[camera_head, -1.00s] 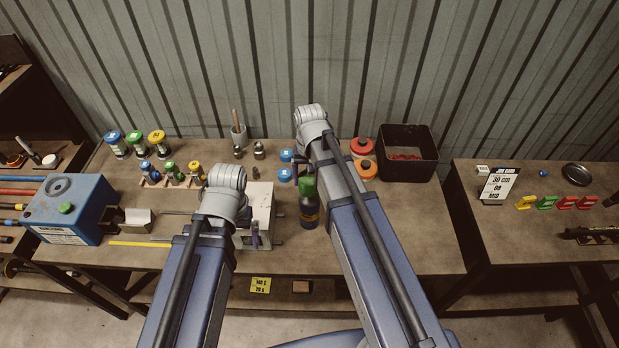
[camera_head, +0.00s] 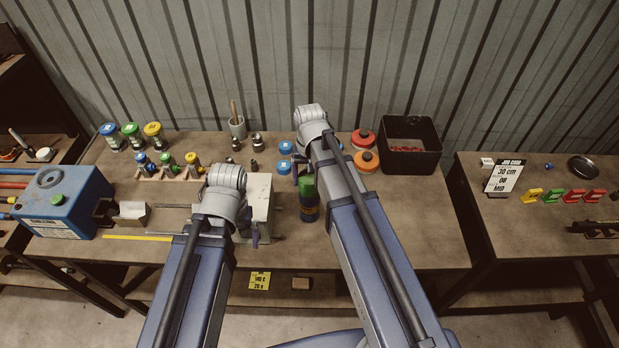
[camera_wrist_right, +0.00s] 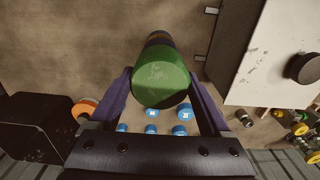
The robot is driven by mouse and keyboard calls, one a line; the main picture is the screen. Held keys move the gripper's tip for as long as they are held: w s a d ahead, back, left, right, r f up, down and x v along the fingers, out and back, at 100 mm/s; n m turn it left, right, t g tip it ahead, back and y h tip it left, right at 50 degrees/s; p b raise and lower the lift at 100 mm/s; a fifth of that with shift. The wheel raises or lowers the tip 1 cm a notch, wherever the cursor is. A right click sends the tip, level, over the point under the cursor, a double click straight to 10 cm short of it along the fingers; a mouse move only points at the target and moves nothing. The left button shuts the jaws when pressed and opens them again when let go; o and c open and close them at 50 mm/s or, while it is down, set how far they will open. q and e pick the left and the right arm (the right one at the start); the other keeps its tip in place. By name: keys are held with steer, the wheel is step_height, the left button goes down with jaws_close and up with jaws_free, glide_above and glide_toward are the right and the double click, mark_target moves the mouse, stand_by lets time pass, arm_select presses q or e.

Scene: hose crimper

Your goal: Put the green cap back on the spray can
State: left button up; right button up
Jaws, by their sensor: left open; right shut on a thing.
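The spray can (camera_head: 309,210) is a dark upright can on the bench, near the middle of the head view. The green cap (camera_head: 307,187) is right above its top in that view. In the right wrist view the green cap (camera_wrist_right: 161,78) sits between the two purple fingers of my right gripper (camera_wrist_right: 163,90), which is shut on it. The can (camera_wrist_right: 158,38) shows partly behind the cap. I cannot tell whether cap and can touch. My left gripper (camera_head: 255,234) is open, mostly hidden by its arm, beside the pale box-shaped machine (camera_head: 262,195).
Blue caps (camera_head: 285,148) and orange-red round pieces (camera_head: 366,161) lie behind the can. A black bin (camera_head: 410,163) stands to the right. Small jars (camera_head: 132,135) and a blue box (camera_head: 66,205) are on the left. The bench right of the can is fairly clear.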

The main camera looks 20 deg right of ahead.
steer(key=o, duration=1.1)
steer(key=shift+o, duration=0.2)
steer(key=shift+r, duration=0.1)
step_height(320, 180, up, 8)
steer(key=p, duration=0.8)
steer(key=shift+f, duration=0.35)
